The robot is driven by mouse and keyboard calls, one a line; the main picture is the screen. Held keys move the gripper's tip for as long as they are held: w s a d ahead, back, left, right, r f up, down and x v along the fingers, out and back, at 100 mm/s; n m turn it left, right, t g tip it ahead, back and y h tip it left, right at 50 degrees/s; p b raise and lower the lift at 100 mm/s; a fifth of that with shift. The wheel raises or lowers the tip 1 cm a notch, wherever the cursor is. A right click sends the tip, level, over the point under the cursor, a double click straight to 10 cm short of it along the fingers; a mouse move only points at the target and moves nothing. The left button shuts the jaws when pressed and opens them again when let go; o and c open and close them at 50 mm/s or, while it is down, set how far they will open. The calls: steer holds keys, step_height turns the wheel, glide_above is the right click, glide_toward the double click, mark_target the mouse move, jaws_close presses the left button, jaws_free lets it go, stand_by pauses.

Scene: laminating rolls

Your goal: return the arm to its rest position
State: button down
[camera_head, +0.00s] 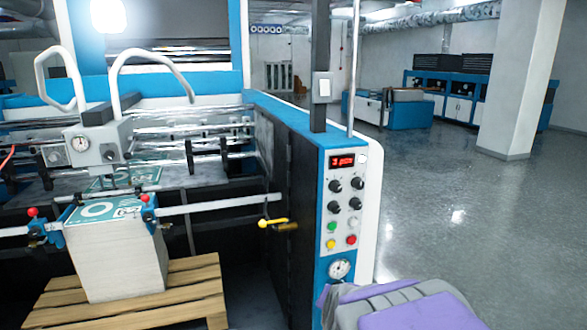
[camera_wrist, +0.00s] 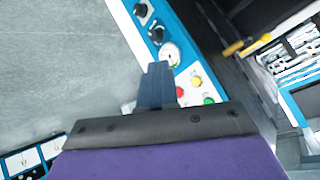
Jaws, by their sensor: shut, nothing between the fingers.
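My gripper (camera_wrist: 157,84) shows in the wrist view as dark blue-grey fingers, closed together with nothing between them. It points toward the machine's control panel (camera_wrist: 188,62), which appears tilted in that view. In the head view, a purple and grey part of my arm (camera_head: 420,308) is at the bottom right, beside the foot of the panel. The fingers cannot be made out in the head view. I cannot tell the exact gap between the fingers and the panel.
The blue-edged laminating machine (camera_head: 290,170) fills the left and centre, with a display (camera_head: 342,161), knobs and a yellow lever (camera_head: 272,223). A sheet stack (camera_head: 115,255) stands on a wooden pallet (camera_head: 195,293). Open floor (camera_head: 460,220) lies right, before a white pillar (camera_head: 517,80).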

steer(key=s+d+n+g, duration=0.2)
steer(key=s+g, duration=0.3)
steer(key=s, duration=1.3)
steer(key=s+d+n+g, duration=0.2)
steer(key=s+n+g, duration=0.2)
steer(key=s, duration=1.5)
steer(key=shift+f+g, duration=0.45)
steer(key=shift+g, duration=0.65)
steer(key=c, duration=1.8)
jaws_free()
